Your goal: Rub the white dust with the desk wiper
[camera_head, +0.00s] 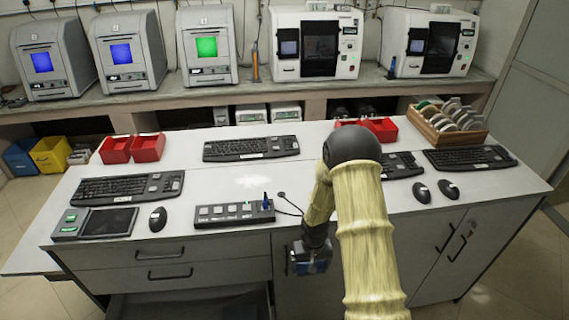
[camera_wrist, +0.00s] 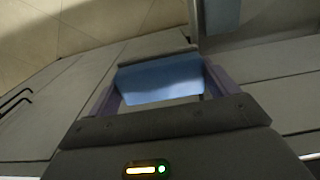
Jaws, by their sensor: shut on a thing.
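My gripper (camera_head: 309,258) hangs in front of the desk's front edge, below the top, by the cabinet face. In the wrist view, my gripper (camera_wrist: 160,72) is shut on a blue block, which looks like the desk wiper (camera_wrist: 162,84). Only a small blue part of the wiper (camera_head: 314,267) shows in the head view; the rest is hidden by the gripper. A faint pale patch, probably the white dust (camera_head: 252,181), lies on the desk top between the back keyboard and the grey key panel. My gripper and the wiper are apart from it.
The white desk (camera_head: 215,172) carries several keyboards, two mice at right, one mouse (camera_head: 158,219) at left, and a key panel (camera_head: 234,213) with a blue stick and cable. Red bins (camera_head: 148,147) and a wooden disc rack (camera_head: 448,118) stand at the back.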

